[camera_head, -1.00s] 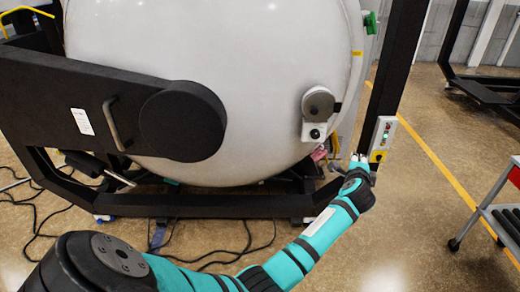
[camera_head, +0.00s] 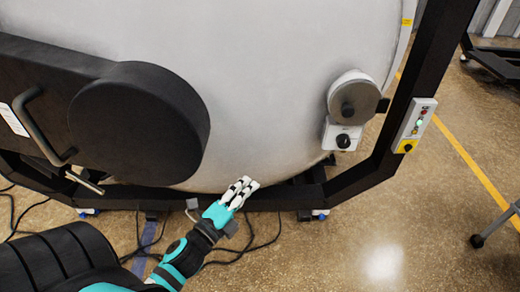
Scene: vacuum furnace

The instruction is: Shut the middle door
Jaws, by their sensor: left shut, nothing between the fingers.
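The middle door is the large white domed door (camera_head: 270,80) of the furnace, filling the upper middle of the view. A black hinge arm with a round hub (camera_head: 140,122) crosses its left side and carries a bent grab handle (camera_head: 42,128). I cannot tell from here whether the door is fully seated. My left gripper (camera_head: 243,188), white-fingered on a teal arm, is shut and empty in front of the door's lower edge. I cannot tell whether it touches the door. My right gripper is not in view.
A grey round knob unit (camera_head: 353,98) sits at the door's right. A control box (camera_head: 416,125) with a green light and a yellow-based button is on the black frame post. Cables (camera_head: 30,215) lie at lower left. The floor (camera_head: 390,230) at lower right is mostly clear.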

